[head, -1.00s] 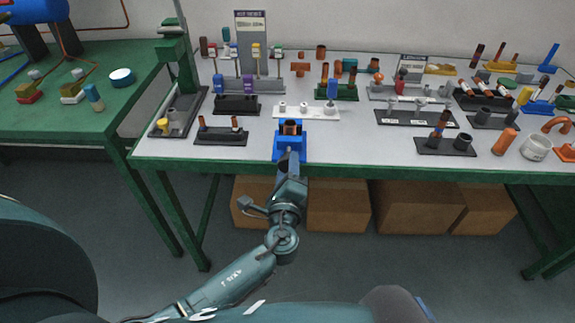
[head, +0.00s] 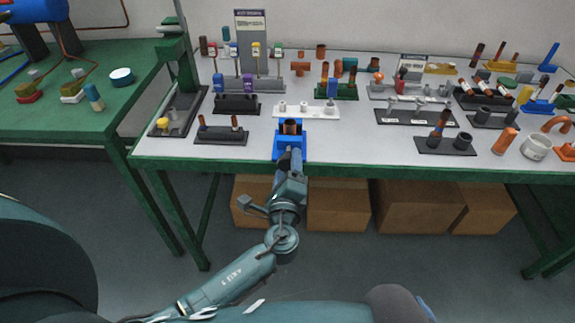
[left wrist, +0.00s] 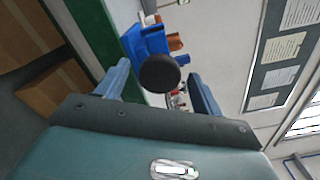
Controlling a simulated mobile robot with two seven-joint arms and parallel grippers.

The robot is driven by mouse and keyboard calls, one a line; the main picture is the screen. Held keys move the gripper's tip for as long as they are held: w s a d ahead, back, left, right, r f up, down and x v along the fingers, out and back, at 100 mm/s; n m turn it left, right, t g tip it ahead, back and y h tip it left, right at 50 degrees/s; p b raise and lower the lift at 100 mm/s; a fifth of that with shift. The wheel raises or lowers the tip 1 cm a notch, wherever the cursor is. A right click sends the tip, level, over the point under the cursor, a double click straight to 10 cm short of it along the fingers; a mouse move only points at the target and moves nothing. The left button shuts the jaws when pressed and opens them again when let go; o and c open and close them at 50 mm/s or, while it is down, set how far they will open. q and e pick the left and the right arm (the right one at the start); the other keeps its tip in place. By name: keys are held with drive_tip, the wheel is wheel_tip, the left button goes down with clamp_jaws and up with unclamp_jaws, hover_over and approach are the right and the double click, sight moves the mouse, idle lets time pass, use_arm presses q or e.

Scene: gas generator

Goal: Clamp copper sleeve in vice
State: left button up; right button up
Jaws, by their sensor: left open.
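The blue vice (head: 290,147) stands at the front edge of the grey bench top. The copper sleeve (head: 291,127) sits upright at its top, between the jaws; I cannot tell if they grip it. My left gripper (head: 291,158) is in front of the vice. In the left wrist view the left gripper (left wrist: 160,85) is open, with a dark round knob (left wrist: 160,72) in line between its fingers; contact is unclear. The blue vice (left wrist: 148,42) and a copper-coloured piece (left wrist: 175,43) show behind the knob. My right gripper is not in view.
A white holder (head: 306,112) stands behind the vice and a dark rack (head: 221,136) to its left. A black stand (head: 445,146) with a copper piece is farther right. The bench front is clear between the vice and that stand. Cardboard boxes (head: 339,206) are below.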

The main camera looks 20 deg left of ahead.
use_arm(q)
drive_tip(key=shift+f+n+b, duration=0.25)
drive_tip(key=shift+n+b, duration=0.55)
drive_tip(key=shift+b, duration=0.2)
drive_tip(key=n+b, duration=0.2)
drive_tip(key=shift+n+b, duration=0.35)
drive_tip(key=shift+n, duration=0.05)
drive_tip(key=shift+r+n+b, duration=0.2)
drive_tip(key=shift+n+b, duration=0.2)
drive_tip(key=shift+n, duration=0.2)
drive_tip(key=shift+c, duration=0.4)
drive_tip(key=c, duration=0.9)
drive_tip(key=shift+r, duration=0.1)
